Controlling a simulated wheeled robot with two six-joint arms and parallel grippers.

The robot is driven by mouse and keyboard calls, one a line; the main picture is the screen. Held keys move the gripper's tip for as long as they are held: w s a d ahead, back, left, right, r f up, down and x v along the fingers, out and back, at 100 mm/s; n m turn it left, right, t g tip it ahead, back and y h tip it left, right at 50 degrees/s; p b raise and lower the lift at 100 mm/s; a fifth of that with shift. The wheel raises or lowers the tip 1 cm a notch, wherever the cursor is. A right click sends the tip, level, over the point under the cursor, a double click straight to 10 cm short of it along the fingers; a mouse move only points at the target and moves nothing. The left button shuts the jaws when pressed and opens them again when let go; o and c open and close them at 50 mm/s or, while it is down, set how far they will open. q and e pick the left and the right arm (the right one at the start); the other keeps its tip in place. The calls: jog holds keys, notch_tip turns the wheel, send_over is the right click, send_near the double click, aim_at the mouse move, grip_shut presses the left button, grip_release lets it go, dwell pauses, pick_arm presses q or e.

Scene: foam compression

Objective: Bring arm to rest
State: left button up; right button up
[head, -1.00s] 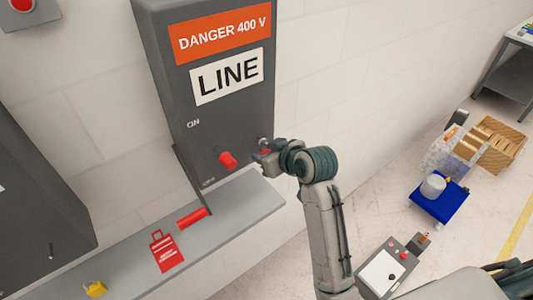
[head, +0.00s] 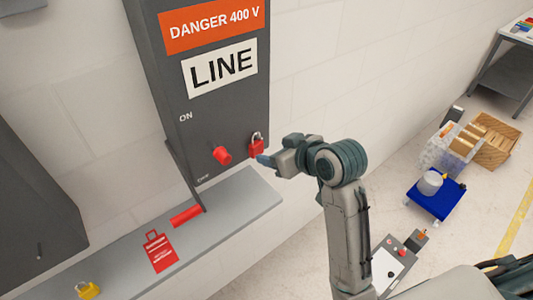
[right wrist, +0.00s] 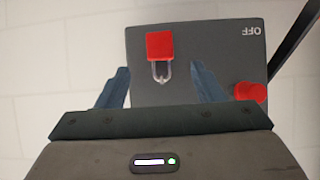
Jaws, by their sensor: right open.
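My right gripper (head: 270,159) is just right of the grey LINE switch box (head: 176,140) in the head view. In the right wrist view its two fingers (right wrist: 160,90) are spread apart with nothing between the tips. A red padlock (head: 257,146) hangs by its shackle at the box's right edge. It also shows in the right wrist view (right wrist: 160,46), just beyond the fingertips and apart from them. A red knob (head: 222,155) sits on the box, left of the padlock and above the OFF mark. My left gripper is in neither view.
A grey shelf (head: 236,200) below the box bears a red tag (head: 160,252), a red cylinder (head: 186,215) and a yellow padlock (head: 88,290). A blue cart (head: 436,205) and a wooden crate (head: 497,150) stand on the floor at right. A grey cabinet is at left.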

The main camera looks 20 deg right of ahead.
jog(key=s+d+f+m+g+h, duration=0.2)
jog(key=s+d+f+g, duration=0.2)
jog(key=s+f, duration=0.75)
jog(key=s+d+f+m+g+h, duration=0.1)
jog(key=s+d+f+g+h, duration=0.25)
jog(key=s+f, duration=0.85)
jog(key=s+d+f+g+b, duration=0.1)
jog(key=d+f+b, duration=0.15)
jog(key=f, duration=1.55)
jog(key=s+d+f+b, duration=0.1)
jog(key=f+b, duration=0.3)
jog(key=f, duration=1.3)
jog(key=s+d+f+b, duration=0.1)
jog(key=s+f+b, duration=0.1)
jog(key=s+f, duration=0.7)
jog(key=s+f+g+b, duration=0.1)
jog(key=s+f+b, duration=0.2)
jog(key=s+f, duration=0.6)
notch_tip(320, 180, down, 8)
jog(key=shift+s+d+r+m+y, duration=0.15)
jog(key=shift+d+r+m+y, duration=0.05)
jog(key=shift+d+m+y, duration=0.15)
